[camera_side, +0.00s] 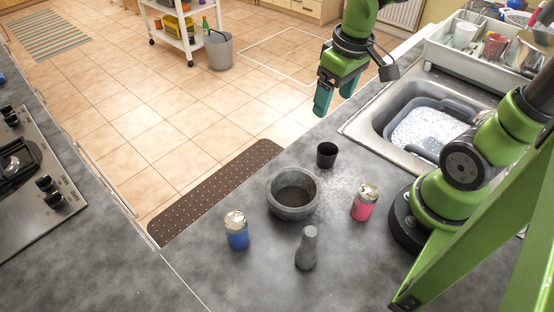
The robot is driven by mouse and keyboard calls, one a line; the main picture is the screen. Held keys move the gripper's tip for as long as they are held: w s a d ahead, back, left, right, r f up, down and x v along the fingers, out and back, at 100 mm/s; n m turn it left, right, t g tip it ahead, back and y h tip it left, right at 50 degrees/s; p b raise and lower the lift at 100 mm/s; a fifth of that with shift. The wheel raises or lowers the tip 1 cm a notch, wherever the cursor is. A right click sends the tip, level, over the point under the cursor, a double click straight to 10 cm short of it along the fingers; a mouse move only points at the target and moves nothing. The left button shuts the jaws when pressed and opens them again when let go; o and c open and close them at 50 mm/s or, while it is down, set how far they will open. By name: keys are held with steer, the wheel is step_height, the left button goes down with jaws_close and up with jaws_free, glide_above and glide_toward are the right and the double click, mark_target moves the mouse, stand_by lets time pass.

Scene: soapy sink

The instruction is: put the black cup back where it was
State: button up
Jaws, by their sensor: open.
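The black cup (327,155) stands upright on the grey countertop, just behind a grey stone bowl and a little in front of the sink's left corner. My gripper (334,97) hangs in the air above and behind the cup, near the counter's back edge. Its teal fingers point down. They are apart and hold nothing. The cup and the gripper do not touch.
The stone bowl (293,193), a pink-labelled can (364,202), a blue-labelled can (237,230) and a grey pestle-like object (307,248) stand near the cup. The sink (362,127) holds a grey tub of suds (425,131). A dish rack (440,47) stands behind it. The front-left counter is clear.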

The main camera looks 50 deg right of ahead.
steer(key=s+a+r+m+t+y, duration=0.1)
steer(key=s+r+m+t+y, duration=0.1)
steer(key=r+t, duration=0.3)
steer(key=shift+s+a+r+m+t, duration=0.3)
steer(key=shift+s+a+r+m, duration=0.1)
steer(key=shift+s+r+m, duration=0.35)
